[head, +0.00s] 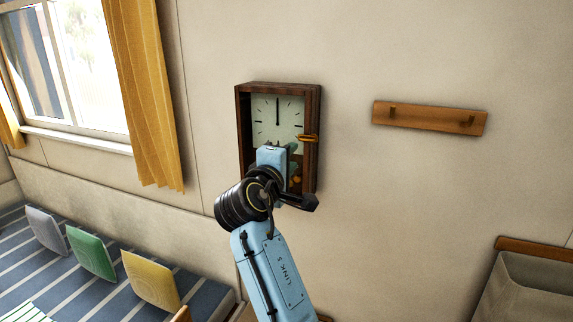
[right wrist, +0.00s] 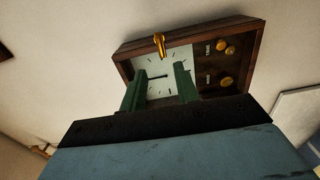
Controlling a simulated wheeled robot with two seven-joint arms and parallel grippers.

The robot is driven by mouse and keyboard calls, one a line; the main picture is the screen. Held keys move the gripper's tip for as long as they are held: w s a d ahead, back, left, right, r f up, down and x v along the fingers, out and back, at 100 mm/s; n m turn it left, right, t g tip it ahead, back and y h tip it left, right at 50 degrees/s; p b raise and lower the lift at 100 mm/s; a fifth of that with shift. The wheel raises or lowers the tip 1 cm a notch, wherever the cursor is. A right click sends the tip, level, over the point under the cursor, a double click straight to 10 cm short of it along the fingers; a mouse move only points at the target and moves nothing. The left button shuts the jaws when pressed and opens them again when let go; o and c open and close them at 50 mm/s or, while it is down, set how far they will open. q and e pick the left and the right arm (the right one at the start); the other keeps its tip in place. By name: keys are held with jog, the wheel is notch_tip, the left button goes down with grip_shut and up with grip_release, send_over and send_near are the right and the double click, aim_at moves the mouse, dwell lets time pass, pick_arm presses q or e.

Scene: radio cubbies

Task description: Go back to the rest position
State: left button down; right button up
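A dark wooden wall box (head: 312,120) with a pale clock-like dial (head: 278,115) hangs on the wall in the head view. An orange handle (head: 307,138) sticks out at its right edge. My right gripper (head: 290,150) is in front of the box's lower part and hides some of it. In the right wrist view its two green fingers (right wrist: 160,70) are apart with the dial (right wrist: 160,82) showing between them. The handle (right wrist: 159,44) is beyond the fingertips, and brass knobs (right wrist: 226,50) are to their right. The fingers hold nothing. My left gripper is not in view.
A wooden peg rail (head: 430,118) is on the wall at the right. A yellow curtain (head: 148,95) and a window are at the left. A striped bench (head: 110,298) with cushions (head: 92,252) is below. A grey bin-like container (head: 525,290) is at lower right.

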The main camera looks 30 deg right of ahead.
jog(key=shift+v, duration=0.9)
jog(key=w+a+f+n+y, duration=0.2)
jog(key=f+y, duration=0.1)
jog(key=f, duration=0.9)
jog(key=w+a+f+n+y, duration=0.2)
jog(key=a+f+y, duration=0.1)
jog(key=f, duration=0.9)
jog(key=s+a+f+g+y, duration=0.1)
jog(key=s+f+y, duration=0.15)
jog(key=f, duration=0.55)
jog(key=s+a+f+g+y, duration=0.1)
jog(key=s+f, duration=0.3)
jog(key=f, duration=0.4)
jog(key=s+f+g+y, duration=0.1)
jog(key=s+f, duration=0.2)
jog(key=f, duration=0.5)
jog(key=s+f+m+g+y, duration=0.3)
jog(key=s+f+m+g, duration=0.1)
jog(key=s+f, duration=1.4)
jog(key=s+d+f+m+g, duration=0.1)
jog(key=s+f, duration=0.3)
jog(key=s, duration=1)
jog(key=s+d+f+m+g, duration=0.2)
jog(key=s+d+f+m, duration=0.1)
jog(key=s, duration=1.1)
jog(key=shift+s+f+m+g+b, duration=0.35)
jog(key=shift+f+m, duration=0.3)
jog(key=shift+m, duration=0.15)
